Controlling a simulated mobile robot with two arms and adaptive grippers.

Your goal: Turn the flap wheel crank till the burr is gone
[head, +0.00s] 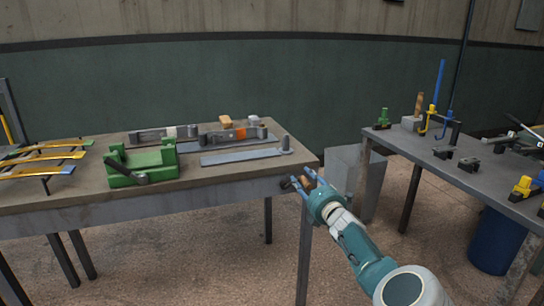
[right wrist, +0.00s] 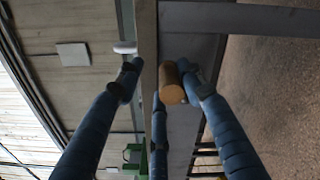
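My right gripper (head: 307,178) is at the front right corner of the left table. A brown cylindrical handle (right wrist: 172,84), likely the crank's, shows between its blue fingers in the right wrist view. The gripper (right wrist: 160,68) is open; one finger is close to or touching the handle, and a gap shows on the other side. A small dark round part (head: 286,184) sits at the table edge beside the fingertips; I cannot tell whether it is the flap wheel. The crank arm is hidden by my fingers, and no burr can be made out. My left gripper is not in view.
The left table (head: 80,192) holds a green fixture (head: 142,164), a flat grey bar (head: 240,157) and yellow leaf strips (head: 45,156). The right bench (head: 425,155) carries small tools, with a blue drum (head: 495,240) below.

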